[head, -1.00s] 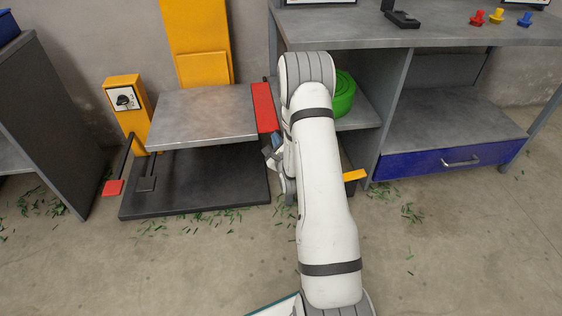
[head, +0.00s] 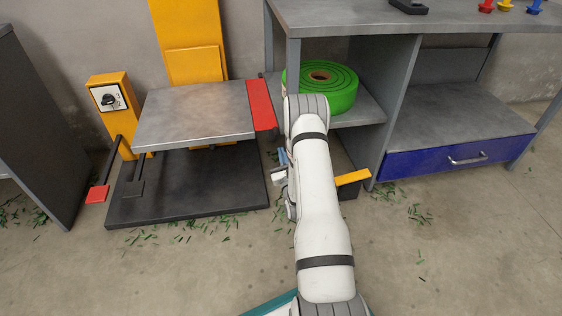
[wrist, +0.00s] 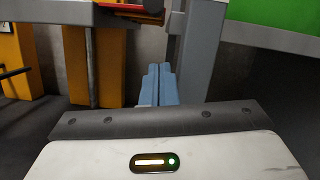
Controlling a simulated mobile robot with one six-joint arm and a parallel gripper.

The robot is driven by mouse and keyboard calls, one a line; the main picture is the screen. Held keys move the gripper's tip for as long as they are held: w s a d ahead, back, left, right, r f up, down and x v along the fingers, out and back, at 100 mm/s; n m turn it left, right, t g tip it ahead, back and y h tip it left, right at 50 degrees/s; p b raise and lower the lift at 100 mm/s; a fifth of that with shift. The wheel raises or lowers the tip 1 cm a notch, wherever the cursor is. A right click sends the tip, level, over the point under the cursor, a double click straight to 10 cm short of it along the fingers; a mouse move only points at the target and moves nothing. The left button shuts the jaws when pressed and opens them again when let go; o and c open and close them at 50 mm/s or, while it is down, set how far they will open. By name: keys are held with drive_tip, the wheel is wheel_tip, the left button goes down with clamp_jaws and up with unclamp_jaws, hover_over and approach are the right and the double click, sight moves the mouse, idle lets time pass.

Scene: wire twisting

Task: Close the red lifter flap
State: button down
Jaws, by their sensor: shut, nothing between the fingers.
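The red lifter flap (head: 261,105) lies along the right edge of the lifter's grey platform (head: 192,118), extending outward roughly level with its top. My gripper (head: 282,157) is below and slightly right of the flap's near end, apart from it in the head view. The arm hides part of the gripper there. In the wrist view the blue fingers (wrist: 157,84) are together with nothing between them. A red strip of the flap (wrist: 188,4) shows at the top of that view, above the fingertips.
A shelf unit (head: 345,22) stands close on the right, with a green roll (head: 340,98) on its shelf. A yellow bar (head: 352,177) sticks out low beside my arm. A control post (head: 109,100) and red pedal (head: 97,194) are left of the lifter. The floor in front is mostly clear.

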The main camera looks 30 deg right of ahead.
drive_tip(key=shift+w+a+r, duration=0.15)
drive_tip(key=shift+w+r, duration=0.1)
drive_tip(key=shift+r, duration=0.8)
drive_tip(key=shift+w+a+r, duration=0.1)
drive_tip(key=shift+w+r, duration=0.1)
drive_tip(key=shift+r, duration=0.85)
drive_tip(key=shift+d, duration=0.1)
